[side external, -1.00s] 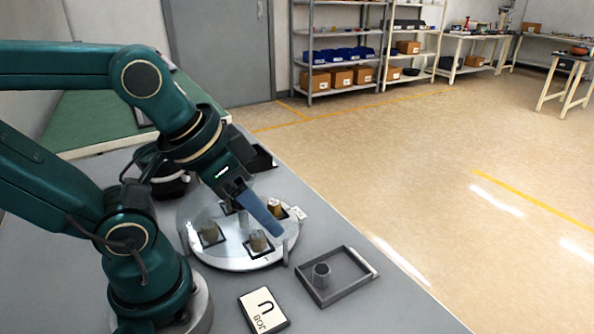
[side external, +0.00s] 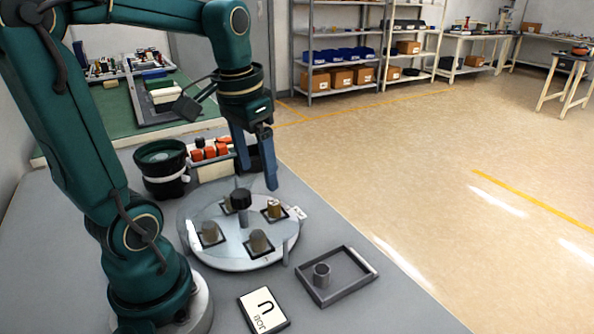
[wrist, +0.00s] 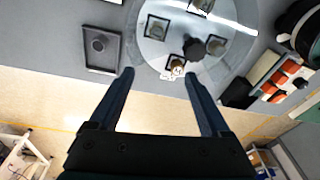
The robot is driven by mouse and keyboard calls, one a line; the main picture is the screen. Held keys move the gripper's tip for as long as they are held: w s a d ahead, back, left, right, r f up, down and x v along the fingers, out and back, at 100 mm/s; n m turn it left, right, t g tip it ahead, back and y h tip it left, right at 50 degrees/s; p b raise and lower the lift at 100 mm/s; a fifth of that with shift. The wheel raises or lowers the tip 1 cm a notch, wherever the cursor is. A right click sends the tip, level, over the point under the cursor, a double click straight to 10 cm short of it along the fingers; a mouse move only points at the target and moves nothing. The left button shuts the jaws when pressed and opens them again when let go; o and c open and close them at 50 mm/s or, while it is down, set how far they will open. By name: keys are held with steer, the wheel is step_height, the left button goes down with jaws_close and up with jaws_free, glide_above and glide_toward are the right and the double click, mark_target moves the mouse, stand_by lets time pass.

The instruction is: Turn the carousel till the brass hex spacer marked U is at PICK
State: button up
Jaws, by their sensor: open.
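The round carousel (side external: 225,258) carries brass-brown spacers in dark square nests: one at left (side external: 210,232), one at front (side external: 259,241), one at right (side external: 274,208), and another partly hidden behind the black centre knob (side external: 241,198). A small white label (side external: 299,213) stands beside the right spacer; its text is too small to read. I cannot read marks on the spacers. My gripper (side external: 257,180) is open and empty, pointing down above the far right side of the carousel; both fingers show in the wrist view (wrist: 159,74).
A grey tray (side external: 350,292) holding a grey cylinder (side external: 321,275) lies front right. A black bowl feeder (side external: 162,170) and orange parts (side external: 210,149) stand behind. The table's edge is close on the right.

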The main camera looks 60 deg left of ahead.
mark_target(240, 193)
steer(key=a+n, duration=0.1)
steer(key=a, duration=0.1)
steer(key=a+f+n+g, duration=0.1)
steer(key=a, duration=0.1)
steer(key=a+f, duration=0.1)
steer(key=a, duration=0.1)
steer(key=shift+s+f+n+h, duration=0.2)
steer(key=shift+s+n+h, duration=0.1)
steer(key=shift+s+n, duration=0.1)
steer(key=shift+s+a+f+g, duration=0.1)
steer(key=shift+a+f+g, duration=0.1)
steer(key=shift+a+g, duration=0.1)
steer(key=shift+f, duration=2.5)
jaws_close()
